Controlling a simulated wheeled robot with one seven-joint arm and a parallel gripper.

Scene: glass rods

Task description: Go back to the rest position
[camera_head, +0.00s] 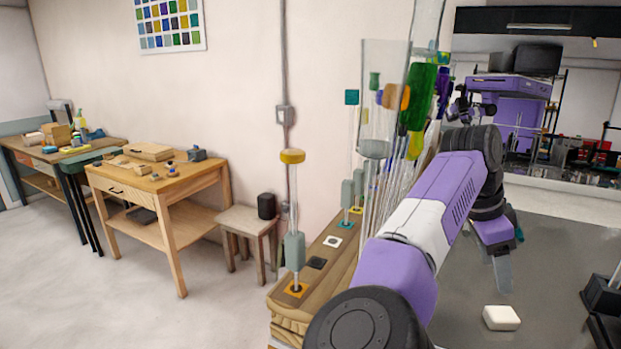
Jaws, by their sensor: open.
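My gripper (503,272) hangs at the end of my purple and white arm, pointing down above the grey tabletop (545,250). One grey finger shows, with nothing visible held at it. A glass rod with a yellow cap (292,157) stands upright in a grey-green holder on an orange-marked tile of the wooden bench (330,262). Behind it stands a rod with a teal cap (351,97). More rods and clear tubes with green, orange and purple parts crowd behind my arm, which partly hides them.
A white block (501,317) lies on the grey top below my gripper. A black stand (603,296) is at the right edge. A dark-framed mirror-like panel (535,20) is behind. A wooden table (160,180) and a stool (248,220) stand left, with open floor in front.

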